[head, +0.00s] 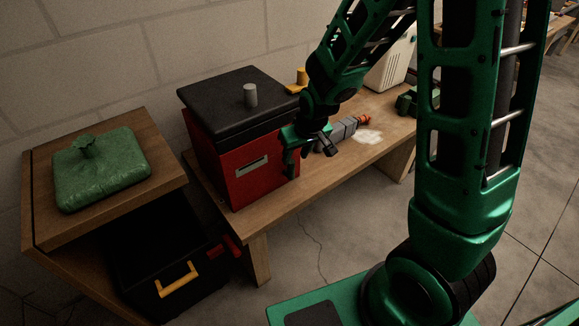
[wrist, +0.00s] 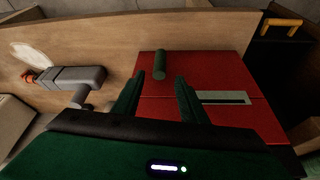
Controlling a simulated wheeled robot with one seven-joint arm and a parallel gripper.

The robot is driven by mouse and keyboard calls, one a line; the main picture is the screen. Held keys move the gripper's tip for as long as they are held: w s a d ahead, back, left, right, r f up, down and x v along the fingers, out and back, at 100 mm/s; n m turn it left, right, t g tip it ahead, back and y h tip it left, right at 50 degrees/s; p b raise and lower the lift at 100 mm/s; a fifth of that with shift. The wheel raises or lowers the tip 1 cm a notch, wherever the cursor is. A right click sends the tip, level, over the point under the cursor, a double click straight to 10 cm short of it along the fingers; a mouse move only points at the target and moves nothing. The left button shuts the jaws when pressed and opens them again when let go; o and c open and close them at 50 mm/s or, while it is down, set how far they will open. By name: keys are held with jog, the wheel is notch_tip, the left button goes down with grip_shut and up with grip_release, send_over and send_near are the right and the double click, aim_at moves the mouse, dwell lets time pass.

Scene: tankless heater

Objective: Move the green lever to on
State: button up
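The red heater box (head: 238,170) with a black lid stands on the wooden bench, and its red front also shows in the wrist view (wrist: 205,65). In the wrist view a short dark green lever (wrist: 159,64) stands out from the red front, beside a pale slot panel (wrist: 222,97). My gripper (head: 308,150) is at the right edge of the box front. In the wrist view its two fingers (wrist: 159,98) are apart with nothing between them, and the lever is just beyond the tips, roughly in line with the gap. In the head view I cannot clearly pick out the lever.
A grey tool (head: 338,133) with an orange end lies on the bench (head: 285,205) to the right, near a white patch (head: 368,136). A green bag (head: 100,170) lies on a wooden cabinet at left.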

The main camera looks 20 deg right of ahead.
aim_at(292, 162)
jog(key=shift+x, duration=4.25)
grip_shut()
